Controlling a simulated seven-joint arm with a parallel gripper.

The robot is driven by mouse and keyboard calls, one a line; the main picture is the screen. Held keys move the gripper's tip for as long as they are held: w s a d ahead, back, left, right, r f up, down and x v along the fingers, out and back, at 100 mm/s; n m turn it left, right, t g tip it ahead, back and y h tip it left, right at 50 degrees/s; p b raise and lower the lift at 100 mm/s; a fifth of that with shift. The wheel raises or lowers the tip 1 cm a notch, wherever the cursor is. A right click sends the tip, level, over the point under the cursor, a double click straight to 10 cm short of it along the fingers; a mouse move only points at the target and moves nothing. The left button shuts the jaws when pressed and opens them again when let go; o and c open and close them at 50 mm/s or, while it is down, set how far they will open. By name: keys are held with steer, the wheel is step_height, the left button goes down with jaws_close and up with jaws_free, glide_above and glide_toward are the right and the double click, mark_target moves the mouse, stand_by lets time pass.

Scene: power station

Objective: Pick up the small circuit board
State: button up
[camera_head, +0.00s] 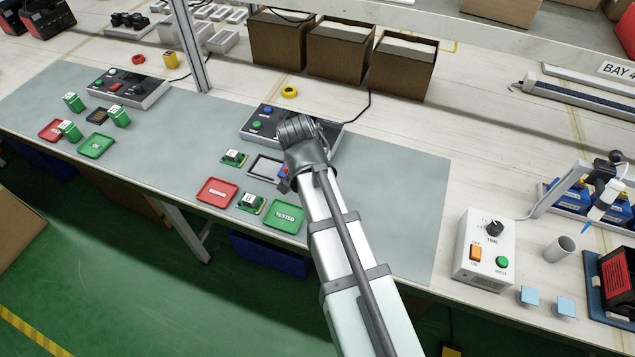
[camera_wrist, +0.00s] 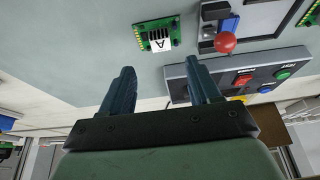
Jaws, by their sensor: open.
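Two small green circuit boards lie on the grey mat in the head view. One (camera_head: 234,158) has a white-topped block and lies left of a dark frame; the other (camera_head: 251,203), marked B, lies between the red tray and the green tray. In the wrist view a board marked A (camera_wrist: 157,35) lies beyond my fingertips, and part of another board (camera_wrist: 312,12) shows at the top right corner. My gripper (camera_wrist: 163,75) is open, with nothing between its fingers. In the head view my wrist hides the fingers.
A dark fixture frame (camera_head: 263,167) stands right of the first board; a red-knobbed lever (camera_wrist: 225,42) is beside it. A button panel (camera_head: 256,125) is behind. A red tray (camera_head: 217,192) and a green "TESTED" tray (camera_head: 285,215) lie near the front edge.

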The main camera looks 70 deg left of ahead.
steer(key=shift+s+x, duration=0.15)
steer(key=shift+x, duration=1.7)
steer(key=shift+s+x, duration=0.1)
steer(key=shift+x, duration=1.8)
steer(key=shift+d, duration=0.1)
jaws_close()
